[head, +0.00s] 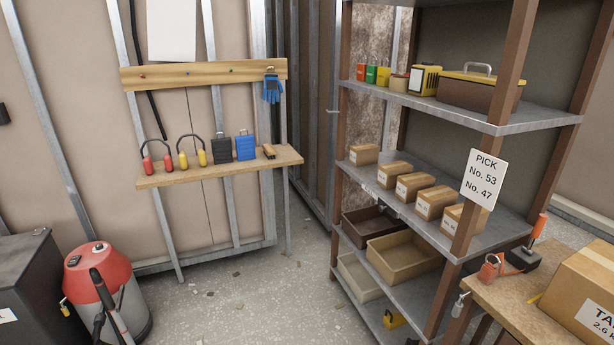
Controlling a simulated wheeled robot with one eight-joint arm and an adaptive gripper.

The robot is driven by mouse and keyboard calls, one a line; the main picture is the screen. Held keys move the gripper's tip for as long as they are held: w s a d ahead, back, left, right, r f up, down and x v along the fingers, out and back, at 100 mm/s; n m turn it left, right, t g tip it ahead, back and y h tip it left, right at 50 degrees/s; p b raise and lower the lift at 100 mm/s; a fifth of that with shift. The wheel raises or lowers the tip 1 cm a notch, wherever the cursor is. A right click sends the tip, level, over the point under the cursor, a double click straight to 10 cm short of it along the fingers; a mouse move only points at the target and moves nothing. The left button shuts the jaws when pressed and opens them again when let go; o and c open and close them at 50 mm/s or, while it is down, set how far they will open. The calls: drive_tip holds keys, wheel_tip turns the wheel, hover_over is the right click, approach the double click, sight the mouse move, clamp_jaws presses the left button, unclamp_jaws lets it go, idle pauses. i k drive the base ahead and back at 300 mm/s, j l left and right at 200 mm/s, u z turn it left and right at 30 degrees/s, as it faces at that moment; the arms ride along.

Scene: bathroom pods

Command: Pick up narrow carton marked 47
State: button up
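Several small brown cartons stand in a row on the middle shelf (490,238) of the rack at the right. They are a far carton (363,153), a second (392,172), a third (415,185), a fourth (437,201) and a near carton (455,216), partly hidden by the rack post and sign. White labels show on their fronts, but the numbers are too small to read, so I cannot tell which is 47. A sign (483,178) on the post reads "PICK No. 53 No. 47". My gripper is not in view.
Bins (403,258) sit on the lower shelf; a toolbox (480,90) is above. A workbench (500,308) with a large box (585,290) stands at the front right. A red vacuum (102,280) is at the left. The floor (260,300) between is mostly clear.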

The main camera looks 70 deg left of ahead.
sight(388, 174)
drive_tip(key=l+u, duration=0.1)
drive_tip(key=u, duration=1.85)
drive_tip(key=i+u, duration=0.15)
